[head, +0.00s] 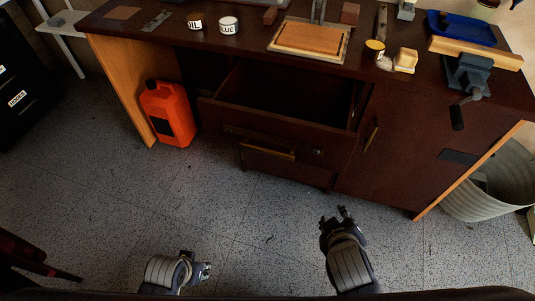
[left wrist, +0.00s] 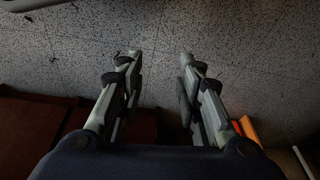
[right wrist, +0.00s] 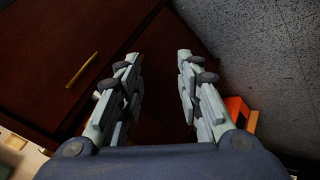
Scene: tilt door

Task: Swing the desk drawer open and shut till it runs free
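The dark brown desk drawer (head: 285,134) is pulled out below the desk top in the head view, and its empty-looking inside shows from above. A brass handle (head: 268,152) and a small round knob or lock (head: 318,152) show low at its front; I cannot tell whether the handle belongs to this drawer or the one below. My right gripper (head: 338,213) is open and empty over the floor in front of the desk, apart from the drawer; its fingers show in the right wrist view (right wrist: 157,60). My left gripper (head: 206,271) is open and empty, farther from the desk.
A cabinet door with a brass handle (head: 371,139) is right of the drawer. An orange canister (head: 168,115) stands on the floor at its left. A ribbed bin (head: 492,190) stands at the right. Cans, a wooden board and a vise (head: 470,75) sit on top. Floor in front is clear.

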